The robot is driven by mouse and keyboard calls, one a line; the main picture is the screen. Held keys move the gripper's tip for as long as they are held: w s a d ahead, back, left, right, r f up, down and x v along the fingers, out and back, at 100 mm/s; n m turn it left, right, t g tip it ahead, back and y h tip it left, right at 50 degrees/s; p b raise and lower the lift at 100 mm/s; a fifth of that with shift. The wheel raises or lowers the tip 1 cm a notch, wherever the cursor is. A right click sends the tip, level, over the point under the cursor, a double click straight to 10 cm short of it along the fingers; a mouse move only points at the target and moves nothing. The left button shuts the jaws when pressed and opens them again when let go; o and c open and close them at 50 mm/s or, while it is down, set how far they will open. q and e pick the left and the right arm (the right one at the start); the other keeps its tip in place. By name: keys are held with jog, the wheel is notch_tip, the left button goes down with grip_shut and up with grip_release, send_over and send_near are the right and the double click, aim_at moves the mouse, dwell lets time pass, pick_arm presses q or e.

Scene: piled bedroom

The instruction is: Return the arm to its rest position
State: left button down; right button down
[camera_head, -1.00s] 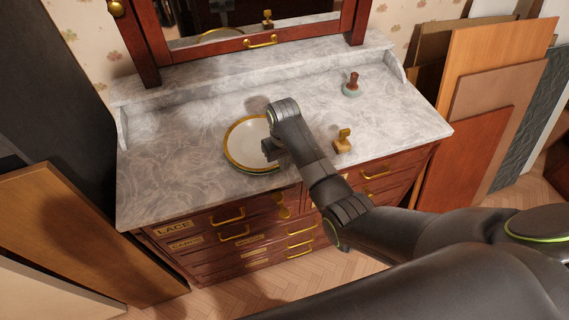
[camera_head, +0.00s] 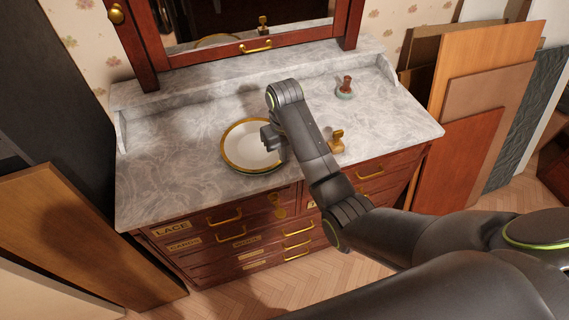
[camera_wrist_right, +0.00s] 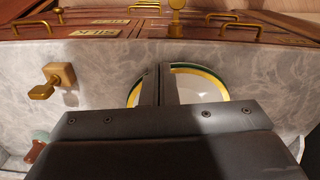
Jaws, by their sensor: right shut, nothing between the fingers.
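My right arm reaches in from the right in the head view, over the marble top of the dresser. Its gripper (camera_head: 268,142) is shut and empty, above the right side of the gold-rimmed white dish (camera_head: 240,150). In the right wrist view the closed fingers (camera_wrist_right: 159,84) stand in front of the dish (camera_wrist_right: 205,85), hiding its middle. I cannot tell the exact height of the fingers above it. My left gripper is not in view.
A brass-coloured stamp-like piece (camera_head: 336,143) stands near the marble's front edge, right of my forearm. A small red-brown knobbed object (camera_head: 346,86) stands farther back. The mirror frame (camera_head: 230,54) rises behind. Boards (camera_head: 488,70) lean at right. The marble's left side (camera_head: 165,165) is clear.

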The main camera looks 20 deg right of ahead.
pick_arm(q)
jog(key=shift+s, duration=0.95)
pick_arm(e)
jog(key=shift+s+r, duration=0.2)
jog(key=shift+r, duration=0.55)
